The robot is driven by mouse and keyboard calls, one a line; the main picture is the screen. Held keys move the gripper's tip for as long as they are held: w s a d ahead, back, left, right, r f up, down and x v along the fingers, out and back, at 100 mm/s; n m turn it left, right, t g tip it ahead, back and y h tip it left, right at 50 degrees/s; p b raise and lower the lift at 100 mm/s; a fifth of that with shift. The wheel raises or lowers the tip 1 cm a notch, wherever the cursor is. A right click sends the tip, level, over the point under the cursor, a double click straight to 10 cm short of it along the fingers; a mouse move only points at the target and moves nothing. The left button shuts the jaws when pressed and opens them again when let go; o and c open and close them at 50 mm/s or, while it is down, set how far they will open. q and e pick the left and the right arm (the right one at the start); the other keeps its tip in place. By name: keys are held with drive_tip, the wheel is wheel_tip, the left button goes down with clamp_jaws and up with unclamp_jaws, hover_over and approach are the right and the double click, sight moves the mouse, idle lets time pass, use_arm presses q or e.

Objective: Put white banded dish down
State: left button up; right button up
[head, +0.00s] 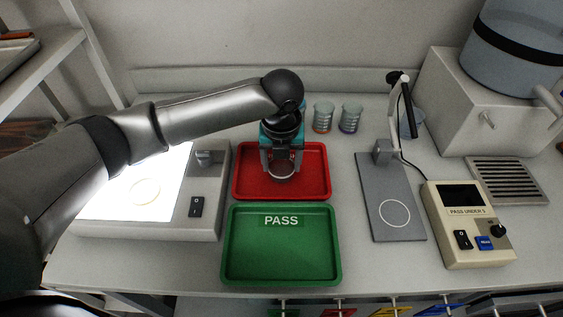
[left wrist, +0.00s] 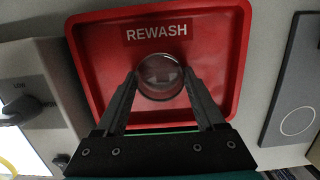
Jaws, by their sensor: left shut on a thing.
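The dish (left wrist: 160,84) is a small, round, clear glass dish with a pale rim. It also shows in the head view (head: 281,169). My left gripper (left wrist: 160,76) points down and is shut on the dish, with one finger at each side. In the head view my left gripper (head: 281,163) is over the red tray (head: 318,192), which is labelled REWASH in the left wrist view (left wrist: 88,60). The dish is within the tray's outline; I cannot tell whether it touches the tray floor. My right gripper is not in view.
A green PASS tray (head: 281,255) lies in front of the red tray. A lit light box (head: 205,215) stands left, a grey stand with a circle mark (head: 385,180) right, and a beige meter (head: 465,225) farther right. Banded beakers (head: 350,117) stand behind.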

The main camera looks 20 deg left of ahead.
sight(282, 172)
use_arm(q)
drive_tip(key=shift+f, duration=0.1)
drive_tip(key=o, duration=1.3)
drive_tip(key=r+p, duration=0.1)
drive_tip(key=r, duration=0.3)
drive_tip(key=s+r+p, duration=0.1)
drive_tip(key=r, duration=0.3)
drive_tip(key=r+p, duration=0.1)
drive_tip(key=r, duration=0.3)
drive_tip(key=shift+s+d+r, duration=0.1)
drive_tip(key=shift+s+d, duration=0.15)
drive_tip(key=shift+s, duration=0.1)
